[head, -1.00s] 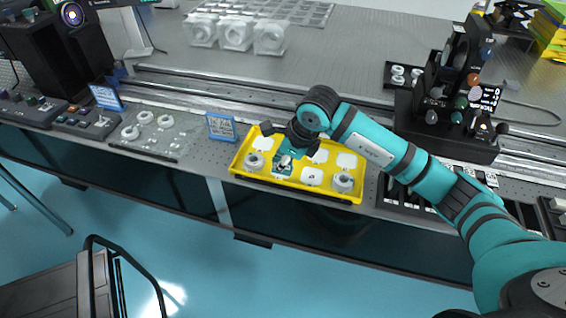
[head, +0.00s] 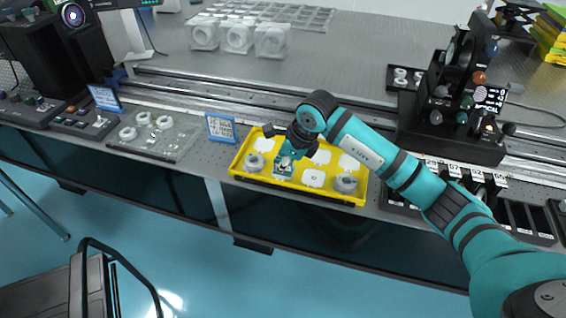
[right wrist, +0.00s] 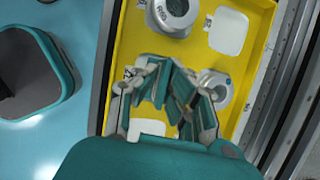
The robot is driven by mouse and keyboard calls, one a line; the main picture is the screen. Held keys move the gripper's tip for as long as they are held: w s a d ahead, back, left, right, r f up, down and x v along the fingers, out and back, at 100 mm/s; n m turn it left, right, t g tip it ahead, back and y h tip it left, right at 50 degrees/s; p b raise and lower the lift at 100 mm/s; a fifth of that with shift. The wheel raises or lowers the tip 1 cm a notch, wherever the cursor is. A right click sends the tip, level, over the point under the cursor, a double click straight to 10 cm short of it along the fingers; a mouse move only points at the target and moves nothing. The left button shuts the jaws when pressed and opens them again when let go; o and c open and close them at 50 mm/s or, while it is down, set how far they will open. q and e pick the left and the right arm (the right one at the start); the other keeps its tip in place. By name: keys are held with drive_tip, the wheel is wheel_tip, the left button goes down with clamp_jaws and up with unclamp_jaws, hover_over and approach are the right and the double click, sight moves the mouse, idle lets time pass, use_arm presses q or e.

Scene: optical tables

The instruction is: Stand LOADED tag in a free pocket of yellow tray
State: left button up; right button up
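The yellow tray (head: 236,167) lies at the table's front edge. It has white pockets, some empty, such as the one at its front middle (head: 313,178). Grey ring-shaped parts stand at its left (head: 254,162) and right (head: 345,183). My right gripper (head: 284,168) is low over the left-middle of the tray. In the right wrist view its teal-padded fingers (right wrist: 171,88) are close together, with a round grey part (right wrist: 213,85) beside them. I cannot make out the LOADED tag or whether the pads hold it. My left gripper is not in view.
A blue printed sign (head: 221,128) stands just left of the tray. A clear plate with white rings (head: 143,119) lies farther left. A black stand with coloured knobs (head: 460,110) and a slotted rack (head: 520,218) are on the right. Rails run behind the tray.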

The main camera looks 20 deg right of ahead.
drive_tip(key=o, duration=0.4)
drive_tip(key=shift+r+p, duration=0.3)
drive_tip(key=shift+p, duration=0.05)
drive_tip(key=v, duration=1.1)
drive_tip(key=shift+r+b, duration=0.35)
drive_tip(key=shift+b, duration=0.1)
drive_tip(key=shift+s+d, duration=0.1)
